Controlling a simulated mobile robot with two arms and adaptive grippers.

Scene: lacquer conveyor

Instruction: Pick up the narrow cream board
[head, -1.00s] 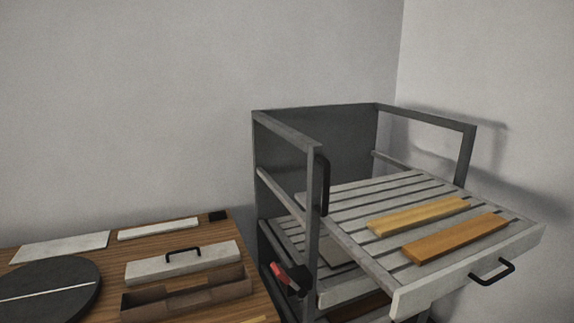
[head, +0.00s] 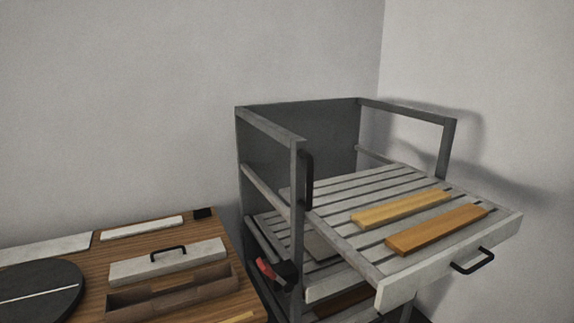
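A narrow cream-white board (head: 142,228) lies flat near the back edge of the wooden table at the left. It looks like the narrow cream board. A wider pale board (head: 45,248) lies to its left, cut off by the picture edge. Neither of my grippers is in view.
The wooden table (head: 118,263) also bears a pale lidded piece with a black handle (head: 168,262), a brown divided tray (head: 172,291), a dark round disc (head: 38,292) and a small black block (head: 203,213). A grey rack (head: 298,200) has a pulled-out slatted shelf (head: 450,262) holding a yellow board (head: 401,209) and an orange board (head: 436,230).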

